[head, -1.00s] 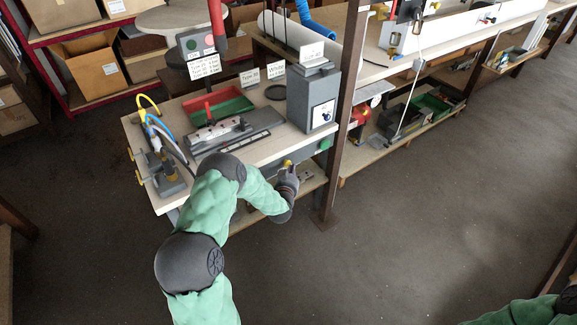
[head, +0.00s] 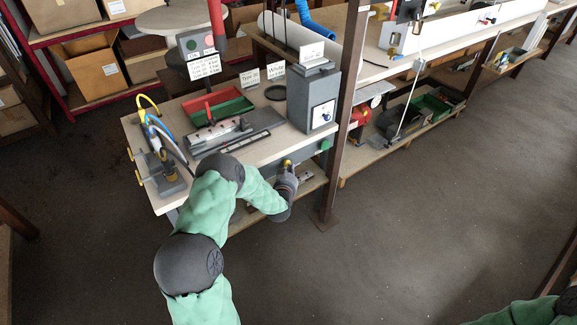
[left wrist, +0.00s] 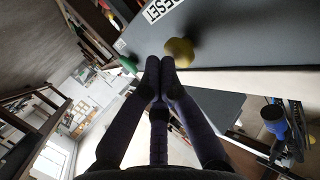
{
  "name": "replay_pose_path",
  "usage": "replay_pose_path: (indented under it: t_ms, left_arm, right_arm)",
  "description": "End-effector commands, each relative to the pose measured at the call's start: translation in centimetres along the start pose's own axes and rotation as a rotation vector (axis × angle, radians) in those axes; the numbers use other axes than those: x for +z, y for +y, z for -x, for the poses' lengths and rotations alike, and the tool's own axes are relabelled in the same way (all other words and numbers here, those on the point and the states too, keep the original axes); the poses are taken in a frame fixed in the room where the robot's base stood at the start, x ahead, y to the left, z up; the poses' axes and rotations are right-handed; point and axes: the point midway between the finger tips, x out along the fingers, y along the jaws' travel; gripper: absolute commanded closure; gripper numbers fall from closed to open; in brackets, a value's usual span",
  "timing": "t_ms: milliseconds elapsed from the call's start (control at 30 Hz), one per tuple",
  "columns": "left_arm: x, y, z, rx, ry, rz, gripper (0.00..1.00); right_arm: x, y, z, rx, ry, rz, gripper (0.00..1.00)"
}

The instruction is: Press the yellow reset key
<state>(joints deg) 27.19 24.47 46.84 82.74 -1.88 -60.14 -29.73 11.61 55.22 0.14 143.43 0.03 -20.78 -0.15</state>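The yellow reset key (head: 287,162) is a round knob on the grey front panel below the worktop edge. In the left wrist view the key (left wrist: 179,52) sits beside a white label reading "RESET" (left wrist: 160,9). My left gripper (head: 288,171) is right in front of the key. In the left wrist view its two dark fingertips (left wrist: 160,66) are together with nothing between them, and they overlap the key's lower left edge. I cannot tell whether they touch it. My right gripper is out of view; only part of my right arm shows at the lower right corner.
A green button (head: 325,144) is to the right on the same panel; it also shows in the left wrist view (left wrist: 129,64). A brown upright post (head: 340,150) stands just right of the panel. A lower shelf (head: 312,183) runs underneath. The floor (head: 420,220) in front is clear.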

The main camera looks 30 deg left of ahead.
Motion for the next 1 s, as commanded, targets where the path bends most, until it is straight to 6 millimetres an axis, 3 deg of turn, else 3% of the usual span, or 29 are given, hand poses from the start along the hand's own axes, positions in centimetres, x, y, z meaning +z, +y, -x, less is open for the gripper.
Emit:
replay_pose_path:
  t_ms: [700,1000]
  left_arm:
    - [-0.14,-0.52,-0.41,-0.003,0.003,0.0,1.0]
    - [-0.22,0.13,0.15,-0.002,0.003,0.001,1.0]
  right_arm:
    - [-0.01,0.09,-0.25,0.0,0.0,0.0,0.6]
    - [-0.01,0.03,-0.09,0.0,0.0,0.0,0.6]
